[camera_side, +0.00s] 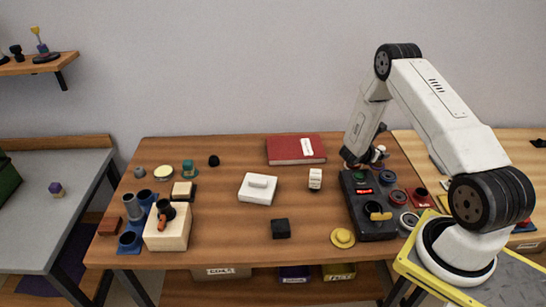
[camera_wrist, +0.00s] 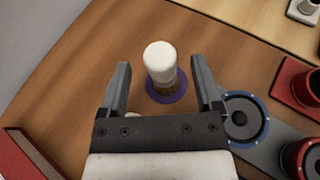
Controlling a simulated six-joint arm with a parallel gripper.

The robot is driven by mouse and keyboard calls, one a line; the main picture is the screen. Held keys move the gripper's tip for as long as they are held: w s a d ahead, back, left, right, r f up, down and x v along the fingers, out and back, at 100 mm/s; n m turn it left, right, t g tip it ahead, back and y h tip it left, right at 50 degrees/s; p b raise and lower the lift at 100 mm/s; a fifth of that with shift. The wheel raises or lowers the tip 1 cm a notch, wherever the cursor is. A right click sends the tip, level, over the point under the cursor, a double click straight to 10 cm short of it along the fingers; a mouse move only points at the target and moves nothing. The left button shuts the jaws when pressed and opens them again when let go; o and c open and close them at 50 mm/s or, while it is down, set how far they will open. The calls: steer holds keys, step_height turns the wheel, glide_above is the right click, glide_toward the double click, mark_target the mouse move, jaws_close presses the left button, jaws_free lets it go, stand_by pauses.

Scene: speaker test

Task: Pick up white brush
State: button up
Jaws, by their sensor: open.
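The white brush (camera_wrist: 159,58) stands upright in the wrist view, its rounded white top toward the camera and a brown band of bristles low down. It stands on a round purple base (camera_wrist: 166,92) on the wooden table. My gripper (camera_wrist: 160,66) is open, with one finger to the left of the brush and one to the right; neither visibly touches it. In the side view my gripper (camera_side: 355,160) is low at the table's back right, behind the dark panel. A small white shape (camera_side: 378,152) beside it appears to be the brush, partly hidden.
A dark panel (camera_side: 365,205) with knobs and round parts stands right in front of my gripper. A red book (camera_side: 285,151) lies to the left.

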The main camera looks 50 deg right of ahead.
mark_target(383, 150)
steer(key=shift+x, duration=1.9)
jaws_close()
